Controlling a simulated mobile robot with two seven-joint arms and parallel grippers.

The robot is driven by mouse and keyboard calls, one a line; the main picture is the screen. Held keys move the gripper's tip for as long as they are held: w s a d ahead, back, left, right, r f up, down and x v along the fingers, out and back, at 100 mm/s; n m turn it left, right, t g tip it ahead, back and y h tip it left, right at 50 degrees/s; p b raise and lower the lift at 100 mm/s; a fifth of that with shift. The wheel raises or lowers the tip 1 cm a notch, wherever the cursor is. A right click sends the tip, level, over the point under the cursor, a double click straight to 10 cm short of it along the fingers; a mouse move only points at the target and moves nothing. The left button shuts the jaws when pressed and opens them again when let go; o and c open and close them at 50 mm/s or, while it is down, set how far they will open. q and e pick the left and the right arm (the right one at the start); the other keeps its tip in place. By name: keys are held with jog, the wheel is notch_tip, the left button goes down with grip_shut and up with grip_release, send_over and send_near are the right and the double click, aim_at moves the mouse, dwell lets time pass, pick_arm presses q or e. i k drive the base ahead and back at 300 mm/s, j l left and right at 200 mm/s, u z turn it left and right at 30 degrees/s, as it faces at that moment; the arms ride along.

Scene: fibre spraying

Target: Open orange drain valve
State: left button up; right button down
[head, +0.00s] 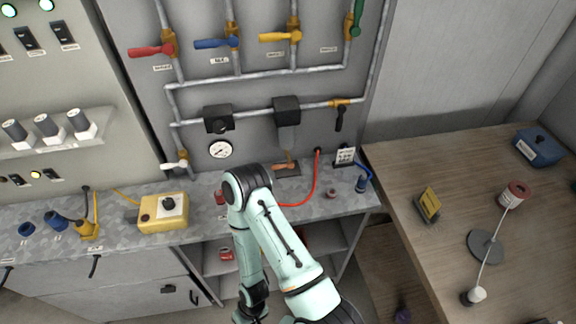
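The likely drain valve is a small orange handle (285,166) low on the wall panel, beneath a black box (287,108) and a short grey pipe. The handle lies roughly sideways, just above the back of the grey counter. One pale green arm of mine rises from the bottom right, bends in front of the counter and drops back down. The dark end of this arm, apparently my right gripper (251,306), is at the bottom edge, well below the handle; its fingers cannot be made out. My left gripper is not in view.
Red (150,51), blue (215,43), yellow (279,37) and green (357,18) valve handles line the upper pipes. A red hose (313,184) curves over the counter right of my arm. A yellow box (163,214) stands left; a wooden table (420,180) stands right.

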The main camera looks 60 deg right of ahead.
aim_at(290, 164)
jog(key=z, duration=1.6)
